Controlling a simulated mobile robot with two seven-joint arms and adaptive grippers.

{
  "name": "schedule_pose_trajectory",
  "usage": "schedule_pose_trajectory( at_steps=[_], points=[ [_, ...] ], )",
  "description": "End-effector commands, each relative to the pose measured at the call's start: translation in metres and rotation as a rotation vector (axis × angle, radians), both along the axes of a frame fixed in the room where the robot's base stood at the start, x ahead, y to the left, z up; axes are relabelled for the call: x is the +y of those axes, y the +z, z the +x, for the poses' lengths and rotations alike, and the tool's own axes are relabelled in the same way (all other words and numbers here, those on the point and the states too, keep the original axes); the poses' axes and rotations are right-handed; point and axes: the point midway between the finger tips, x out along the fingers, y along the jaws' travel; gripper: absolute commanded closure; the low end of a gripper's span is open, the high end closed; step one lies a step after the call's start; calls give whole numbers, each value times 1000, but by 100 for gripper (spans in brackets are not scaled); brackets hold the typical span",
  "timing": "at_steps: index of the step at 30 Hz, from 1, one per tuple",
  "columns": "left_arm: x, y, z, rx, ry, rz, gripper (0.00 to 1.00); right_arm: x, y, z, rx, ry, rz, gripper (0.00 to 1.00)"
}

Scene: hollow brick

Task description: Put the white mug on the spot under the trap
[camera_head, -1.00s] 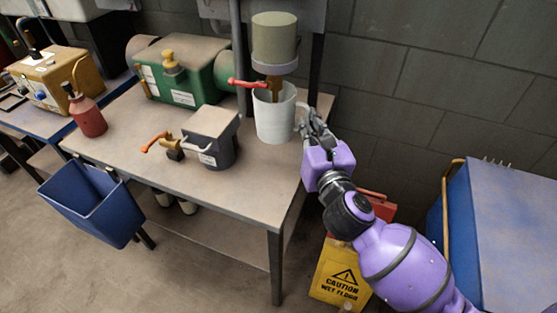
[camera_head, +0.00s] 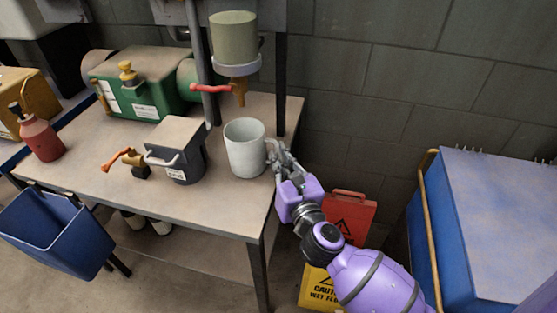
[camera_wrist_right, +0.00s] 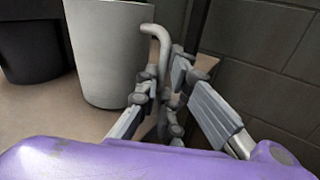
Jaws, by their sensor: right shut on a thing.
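The white mug (camera_head: 246,150) is upright at the right end of the bench, its open top showing. Whether its base touches the bench top is hard to tell. My right gripper (camera_head: 279,162) is at the mug's right side, shut on its handle. In the right wrist view the mug (camera_wrist_right: 112,50) is at left, and its curved handle runs down between the fingers (camera_wrist_right: 163,98). The trap (camera_head: 234,42) is an olive cylinder with a brass outlet and red lever. In the head view its outlet hangs above and behind the mug. No marked spot shows. My left gripper is out of view.
A dark box with a valve (camera_head: 175,150) stands left of the mug on the bench (camera_head: 90,178). A green machine (camera_head: 145,85) is behind. A blue bin (camera_head: 55,235) hangs at the front. Right are a red sign (camera_head: 352,215) and blue cart (camera_head: 480,215).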

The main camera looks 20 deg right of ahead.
Motion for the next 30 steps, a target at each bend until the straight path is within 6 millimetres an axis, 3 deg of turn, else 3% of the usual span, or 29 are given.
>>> schedule_pose_trajectory(
  at_steps=[2, 3, 7, 18, 23, 30],
  points=[
    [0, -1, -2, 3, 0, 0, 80, 0, -3, 0, 0, 0, 1, 100],
    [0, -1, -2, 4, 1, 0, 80, 0, -3, 0, 0, -1, 0, 89],
    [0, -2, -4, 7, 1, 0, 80, 0, -2, 0, 0, 0, 0, 74],
    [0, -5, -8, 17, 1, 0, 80, 0, 1, -2, 1, 1, 0, 74],
    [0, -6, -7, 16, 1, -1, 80, 0, -2, -27, 4, -1, 2, 74],
    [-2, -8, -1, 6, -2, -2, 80, 0, -2, -80, 5, -1, 2, 74]
  ],
)
